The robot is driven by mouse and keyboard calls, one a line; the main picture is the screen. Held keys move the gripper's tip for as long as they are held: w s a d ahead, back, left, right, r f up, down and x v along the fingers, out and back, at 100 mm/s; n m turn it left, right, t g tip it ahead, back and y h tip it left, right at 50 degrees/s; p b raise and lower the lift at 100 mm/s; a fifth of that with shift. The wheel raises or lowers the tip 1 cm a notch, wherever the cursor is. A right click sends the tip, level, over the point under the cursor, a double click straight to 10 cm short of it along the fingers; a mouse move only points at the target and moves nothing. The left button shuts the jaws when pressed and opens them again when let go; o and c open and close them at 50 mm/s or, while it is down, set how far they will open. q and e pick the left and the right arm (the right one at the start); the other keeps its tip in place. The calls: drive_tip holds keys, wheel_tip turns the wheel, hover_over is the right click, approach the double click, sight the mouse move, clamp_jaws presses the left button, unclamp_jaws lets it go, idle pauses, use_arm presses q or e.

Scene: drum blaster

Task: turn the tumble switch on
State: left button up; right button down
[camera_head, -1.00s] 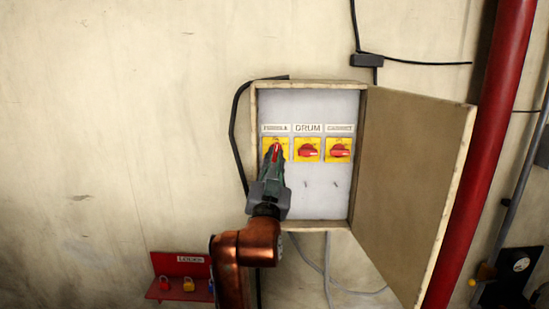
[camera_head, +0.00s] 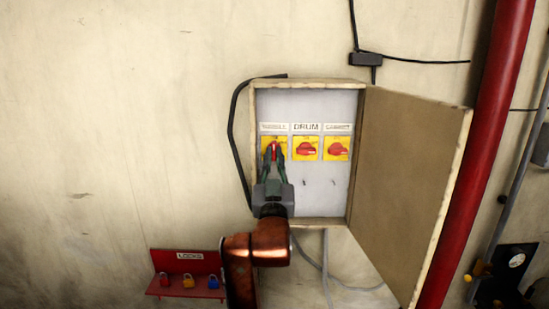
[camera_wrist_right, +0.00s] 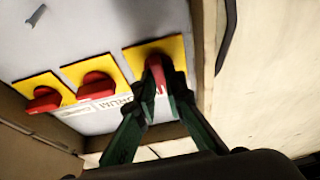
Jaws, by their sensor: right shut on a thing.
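The tumble switch is the leftmost of three red knobs on yellow plates inside an open wall box; its label is blurred. Its red knob (camera_head: 274,151) stands upright, while the other two knobs lie level. In the right wrist view the same knob (camera_wrist_right: 155,72) sits between the fingertips, on its yellow plate (camera_wrist_right: 143,52). My right gripper (camera_head: 274,159) reaches up from below and is shut on this knob, one finger on each side. The fingers hide part of the plate. My left gripper is not in view.
The drum switch (camera_head: 306,149) and the rightmost switch (camera_head: 337,149) are close beside it. The box door (camera_head: 410,185) hangs open to the right, near a red pipe (camera_head: 490,140). A red lock shelf (camera_head: 185,268) is at lower left. The wall left of the box is clear.

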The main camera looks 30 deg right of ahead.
drive_tip(key=c, duration=2)
unclamp_jaws()
drive_tip(key=shift+f, duration=0.1)
drive_tip(key=shift+s, duration=0.1)
drive_tip(key=v, duration=1.2)
